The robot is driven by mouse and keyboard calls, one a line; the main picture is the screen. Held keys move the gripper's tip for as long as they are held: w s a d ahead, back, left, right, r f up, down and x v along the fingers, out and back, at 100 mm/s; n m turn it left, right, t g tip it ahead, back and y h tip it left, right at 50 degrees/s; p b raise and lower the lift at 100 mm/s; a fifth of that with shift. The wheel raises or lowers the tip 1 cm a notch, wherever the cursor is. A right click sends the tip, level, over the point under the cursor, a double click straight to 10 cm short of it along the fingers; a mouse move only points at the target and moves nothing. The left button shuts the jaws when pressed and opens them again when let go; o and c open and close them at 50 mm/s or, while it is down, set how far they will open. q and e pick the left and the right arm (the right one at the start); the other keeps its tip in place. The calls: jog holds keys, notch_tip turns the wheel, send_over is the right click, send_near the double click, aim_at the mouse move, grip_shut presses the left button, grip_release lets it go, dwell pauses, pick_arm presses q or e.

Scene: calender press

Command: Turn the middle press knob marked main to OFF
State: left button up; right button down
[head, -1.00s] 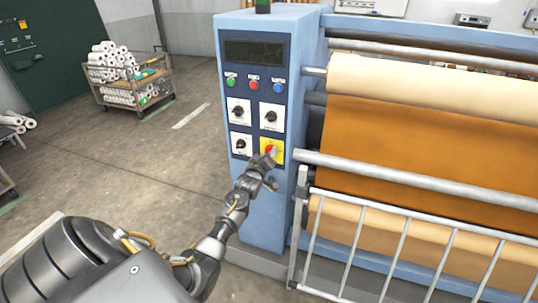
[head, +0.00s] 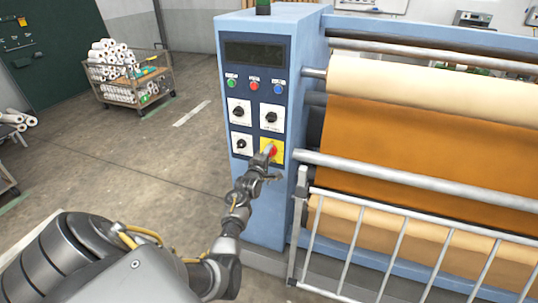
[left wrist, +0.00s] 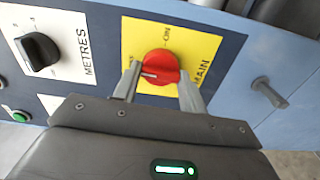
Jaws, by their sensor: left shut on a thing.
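The red main knob (head: 273,150) sits on a yellow plate (head: 279,157) at the lower right of the blue control panel. In the left wrist view the red knob (left wrist: 162,62) is on the yellow plate (left wrist: 205,42) lettered MAIN and ON. Its white line lies at the left of the knob in that picture, not toward the ON lettering. My left gripper (head: 265,154) is shut on the knob, with one finger on each side in the left wrist view (left wrist: 160,82). The left finger hides part of the plate. My right gripper is out of view.
Black knobs (head: 270,117) on white plates sit close above and left. Green, red and blue buttons (head: 254,86) are higher up. A guard rail (head: 375,206) and rollers (head: 430,90) stand right of the panel. The floor at left is clear before the cart (head: 133,88).

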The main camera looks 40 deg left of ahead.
pick_arm(q)
jog(key=shift+w+r+n, duration=0.1)
jog(key=shift+r+n, duration=0.05)
jog(key=shift+n, duration=0.25)
jog(key=o, duration=1)
jog(key=b+v, duration=0.1)
jog(key=v, duration=0.9)
jog(key=shift+s+d, duration=0.2)
jog(key=shift+s, duration=0.15)
